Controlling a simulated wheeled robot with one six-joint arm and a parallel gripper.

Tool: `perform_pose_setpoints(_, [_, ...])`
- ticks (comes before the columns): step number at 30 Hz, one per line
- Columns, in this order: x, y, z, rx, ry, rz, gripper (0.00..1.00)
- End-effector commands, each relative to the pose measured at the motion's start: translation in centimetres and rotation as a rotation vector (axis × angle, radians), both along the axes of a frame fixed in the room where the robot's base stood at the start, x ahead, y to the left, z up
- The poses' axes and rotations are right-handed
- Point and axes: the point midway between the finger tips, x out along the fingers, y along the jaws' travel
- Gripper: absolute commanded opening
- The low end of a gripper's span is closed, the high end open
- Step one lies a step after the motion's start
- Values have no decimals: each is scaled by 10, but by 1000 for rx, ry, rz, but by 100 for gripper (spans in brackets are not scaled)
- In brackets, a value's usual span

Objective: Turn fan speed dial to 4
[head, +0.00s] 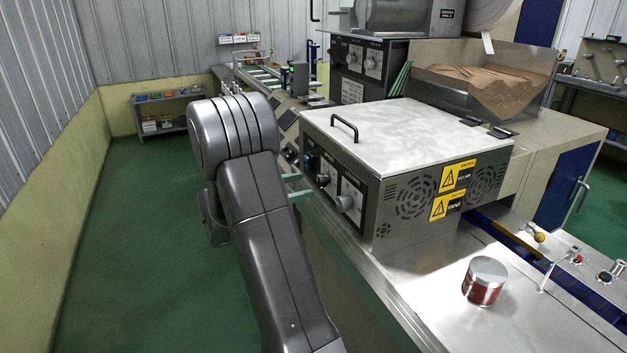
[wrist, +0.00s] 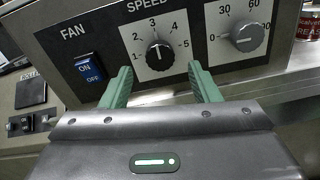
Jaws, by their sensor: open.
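The fan speed dial (wrist: 159,55) is a black knob on a white plate marked 1 to 5, on the dark panel in the wrist view. I cannot read its setting for certain. In the head view the dial (head: 323,180) is small, on the front of the heater box. My gripper (wrist: 162,72) is open, with one green finger low on each side of the dial and nothing held. I cannot tell whether the fingers touch the plate. In the head view my arm hides most of the gripper (head: 297,187); green finger parts show beside the panel.
A grey dial (wrist: 247,36) marked 0, 30, 60 is right of the fan dial. A blue FAN ON/OFF switch (wrist: 88,68) is on its left. The heater box (head: 410,135) has a top handle. A red can (head: 484,283) stands on the metal table (head: 420,290).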

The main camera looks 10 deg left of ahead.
Motion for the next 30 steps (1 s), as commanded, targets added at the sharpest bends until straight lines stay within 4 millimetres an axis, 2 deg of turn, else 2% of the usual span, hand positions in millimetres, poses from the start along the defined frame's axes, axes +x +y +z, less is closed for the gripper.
perform_pose_setpoints(3, [11,-19,1,0,1,-3,56])
perform_pose_setpoints(9, [22,-34,0,0,0,-1,56])
perform_pose_setpoints(20, [24,-38,0,1,0,1,56])
perform_pose_setpoints(27, [24,-37,0,1,0,1,11])
perform_pose_setpoints(30, [24,-37,0,1,0,1,11])
